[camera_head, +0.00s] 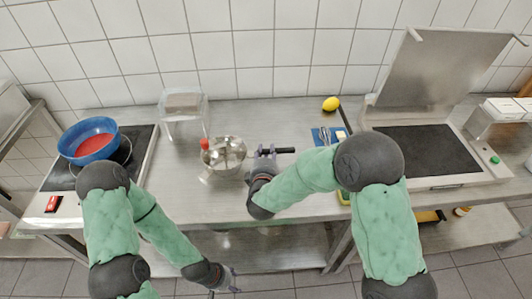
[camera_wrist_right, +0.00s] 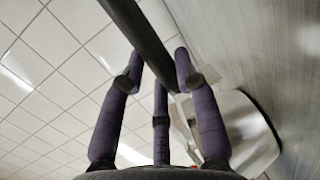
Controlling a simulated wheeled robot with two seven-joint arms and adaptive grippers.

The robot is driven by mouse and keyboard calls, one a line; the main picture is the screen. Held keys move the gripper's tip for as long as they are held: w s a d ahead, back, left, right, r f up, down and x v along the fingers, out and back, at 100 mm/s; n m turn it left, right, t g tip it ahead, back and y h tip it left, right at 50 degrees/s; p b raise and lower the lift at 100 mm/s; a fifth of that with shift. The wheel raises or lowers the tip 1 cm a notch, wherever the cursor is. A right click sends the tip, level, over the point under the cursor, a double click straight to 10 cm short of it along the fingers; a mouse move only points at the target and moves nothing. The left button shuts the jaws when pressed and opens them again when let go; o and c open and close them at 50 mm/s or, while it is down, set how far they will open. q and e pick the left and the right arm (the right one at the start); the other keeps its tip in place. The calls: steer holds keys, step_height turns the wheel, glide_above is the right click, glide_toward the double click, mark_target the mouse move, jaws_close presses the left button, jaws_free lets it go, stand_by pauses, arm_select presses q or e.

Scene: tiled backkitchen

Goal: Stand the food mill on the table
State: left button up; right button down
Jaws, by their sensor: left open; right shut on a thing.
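The food mill (camera_head: 222,153) is a shiny metal bowl with a red knob (camera_head: 204,143) at its upper left and a dark handle (camera_head: 284,150) at its right. Its bowl opening faces up toward the head camera. I cannot tell whether it touches the table (camera_head: 180,200). My right gripper (camera_head: 265,154) is shut on the handle, just right of the bowl. In the right wrist view the dark handle (camera_wrist_right: 138,32) runs between the fingers, with pale metal (camera_wrist_right: 240,130) behind them. My left gripper (camera_head: 228,280) is open and empty, low in front of the table's front edge.
A blue bowl with red contents (camera_head: 92,146) sits on the left cooktop (camera_head: 60,175). A clear stand (camera_head: 184,110) is behind the mill. A lemon (camera_head: 331,103), a blue item (camera_head: 325,136) and an open-lidded grill (camera_head: 420,150) are to the right. The table front left of the mill is clear.

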steer(key=c, duration=0.9)
jaws_free()
steer(key=shift+f, duration=0.1)
steer(key=shift+s+r, duration=0.15)
steer(key=shift+r, duration=0.05)
steer(key=p+v, duration=0.3)
steer(key=v, duration=0.8)
steer(key=shift+p, duration=0.35)
steer(key=shift+s, duration=0.4)
